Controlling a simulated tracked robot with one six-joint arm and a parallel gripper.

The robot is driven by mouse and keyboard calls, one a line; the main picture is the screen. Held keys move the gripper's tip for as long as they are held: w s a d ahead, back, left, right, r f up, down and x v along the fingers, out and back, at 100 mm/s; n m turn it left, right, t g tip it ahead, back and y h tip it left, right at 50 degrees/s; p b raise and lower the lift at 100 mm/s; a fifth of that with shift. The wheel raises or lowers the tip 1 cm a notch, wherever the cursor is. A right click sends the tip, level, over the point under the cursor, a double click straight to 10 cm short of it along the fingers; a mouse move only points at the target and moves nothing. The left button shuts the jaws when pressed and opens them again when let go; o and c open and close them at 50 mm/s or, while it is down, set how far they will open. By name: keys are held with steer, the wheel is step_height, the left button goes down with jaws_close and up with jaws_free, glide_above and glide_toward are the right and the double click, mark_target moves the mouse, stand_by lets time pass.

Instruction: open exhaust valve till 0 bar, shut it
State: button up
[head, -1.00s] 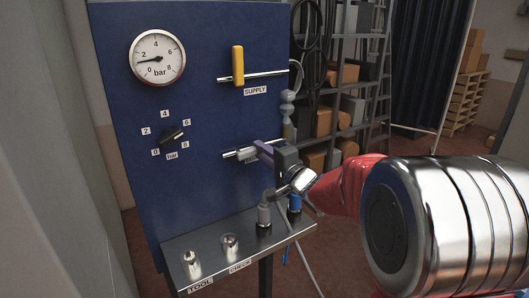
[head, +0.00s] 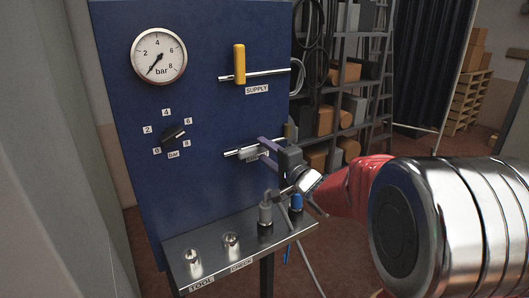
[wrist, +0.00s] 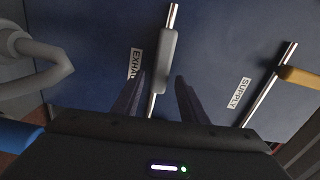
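The exhaust valve's grey handle (head: 250,154) lies along its metal pipe on the blue panel (head: 215,100). In the wrist view the grey handle (wrist: 168,58) is in line with the pipe, and the EXHAUST label (wrist: 135,63) is partly hidden by a finger. The pressure gauge (head: 159,55) has its needle pointing lower left, at the 0 mark. My gripper (head: 268,148) is open in front of the exhaust handle. In the wrist view its fingers (wrist: 160,80) stand apart on either side of the handle's near end, with gaps on both sides.
The yellow supply handle (head: 239,64) stands across its pipe above. A regulator knob (head: 173,133) sits at left. A metal shelf (head: 211,272) below carries fittings and hose plugs, close under my gripper.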

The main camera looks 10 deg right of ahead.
steer(key=v, duration=1.3)
